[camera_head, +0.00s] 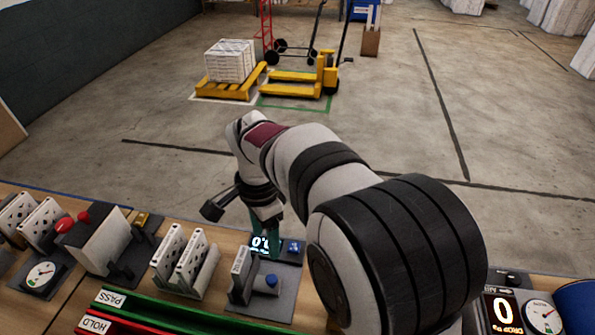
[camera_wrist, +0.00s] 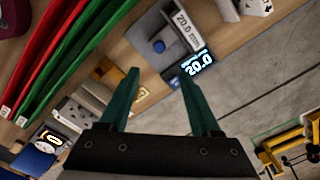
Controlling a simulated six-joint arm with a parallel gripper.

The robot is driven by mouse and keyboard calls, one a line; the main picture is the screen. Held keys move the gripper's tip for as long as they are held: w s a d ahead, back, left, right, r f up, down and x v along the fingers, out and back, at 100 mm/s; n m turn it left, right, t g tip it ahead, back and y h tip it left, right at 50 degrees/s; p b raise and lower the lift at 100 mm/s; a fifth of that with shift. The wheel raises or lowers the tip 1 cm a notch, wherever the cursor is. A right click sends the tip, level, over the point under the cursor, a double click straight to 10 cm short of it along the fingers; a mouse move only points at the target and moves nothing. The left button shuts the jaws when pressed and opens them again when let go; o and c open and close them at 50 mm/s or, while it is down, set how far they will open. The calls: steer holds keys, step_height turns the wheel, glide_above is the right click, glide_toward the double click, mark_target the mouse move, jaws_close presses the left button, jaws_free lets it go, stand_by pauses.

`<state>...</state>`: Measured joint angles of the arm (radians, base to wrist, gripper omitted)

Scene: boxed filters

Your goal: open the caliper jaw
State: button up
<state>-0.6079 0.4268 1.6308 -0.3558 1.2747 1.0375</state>
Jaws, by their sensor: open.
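The caliper station is a grey base (camera_head: 265,307) with a blue knob (camera_head: 271,280) on a dark slider; the knob also shows in the wrist view (camera_wrist: 158,46). A white upright piece (camera_head: 240,262) stands beside the knob; its face reads "20.0 mm" in the wrist view (camera_wrist: 187,28). A lit display (camera_wrist: 197,62) reads 20.0. My gripper (camera_wrist: 159,76) has two green fingers, spread apart and empty. In the head view my gripper (camera_head: 268,240) is in front of the display, behind the knob. Whether it touches anything is unclear, as is the jaw's gap.
Racks of white filters (camera_head: 185,262) and a grey machine with a red button (camera_head: 98,246) stand left. Green PASS (camera_head: 150,312) and red HOLD trays run along the near edge. A dial gauge (camera_head: 542,316) stands right. My arm hides the table's middle right.

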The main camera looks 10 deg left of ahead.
mark_target(272, 278)
step_height(272, 278, down, 15)
steer(key=shift+d+f, duration=0.1)
jaws_close()
stand_by(0.4)
stand_by(1.0)
